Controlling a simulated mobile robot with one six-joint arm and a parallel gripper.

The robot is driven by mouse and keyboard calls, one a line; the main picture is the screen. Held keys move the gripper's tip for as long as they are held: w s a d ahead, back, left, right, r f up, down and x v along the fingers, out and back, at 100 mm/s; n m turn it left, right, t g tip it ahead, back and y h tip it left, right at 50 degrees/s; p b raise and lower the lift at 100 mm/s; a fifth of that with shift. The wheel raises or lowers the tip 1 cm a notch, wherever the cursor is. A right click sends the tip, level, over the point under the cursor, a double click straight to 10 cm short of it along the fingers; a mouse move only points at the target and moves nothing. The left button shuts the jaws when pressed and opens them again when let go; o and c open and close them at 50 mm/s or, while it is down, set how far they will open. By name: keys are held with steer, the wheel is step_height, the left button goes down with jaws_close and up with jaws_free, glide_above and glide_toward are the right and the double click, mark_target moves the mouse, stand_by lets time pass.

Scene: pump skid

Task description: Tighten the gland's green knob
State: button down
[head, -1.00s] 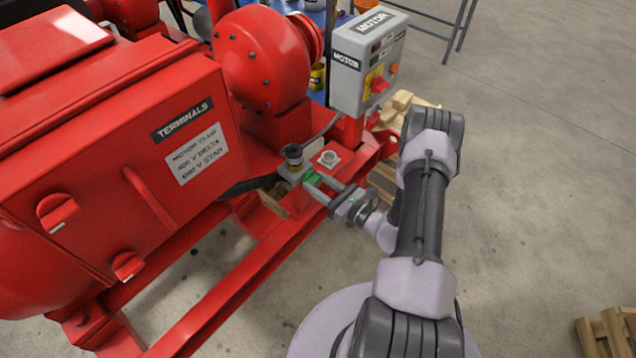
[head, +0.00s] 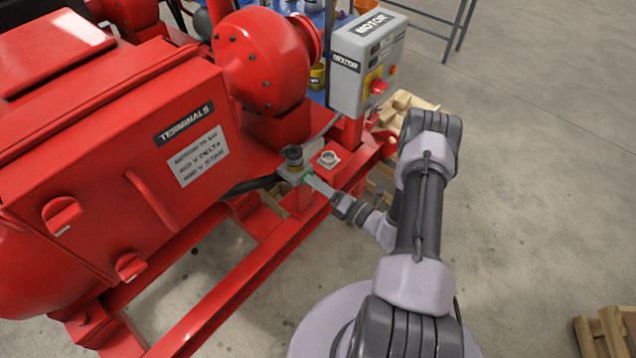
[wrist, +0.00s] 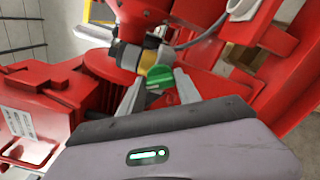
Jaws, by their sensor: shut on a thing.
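The gland's green knob (wrist: 160,78) sits between my two fingers in the wrist view, at the end of a short yellow and grey fitting (wrist: 148,60). My gripper (head: 309,181) is shut on the knob, reaching in from the right. The gland's body, a pale block with a dark cap (head: 292,160), stands by the red skid rail. My fingers partly hide the knob.
The red motor with its terminal box (head: 110,170) fills the left. A grey motor switch box (head: 367,60) stands behind my gripper. A round fitting on a pale plate (head: 329,158) lies close by. Open floor (head: 540,170) is on the right.

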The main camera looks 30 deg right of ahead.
steer(key=m, duration=1.2)
steer(key=shift+f+p, duration=0.15)
steer(key=shift+p, duration=0.15)
steer(key=shift+m, duration=0.3)
steer(key=c, duration=0.8)
jaws_free()
steer(key=shift+c, duration=0.2)
steer(key=shift+s, duration=0.1)
steer(key=p+v, duration=0.3)
steer(key=v, duration=1.4)
steer(key=shift+s, duration=0.15)
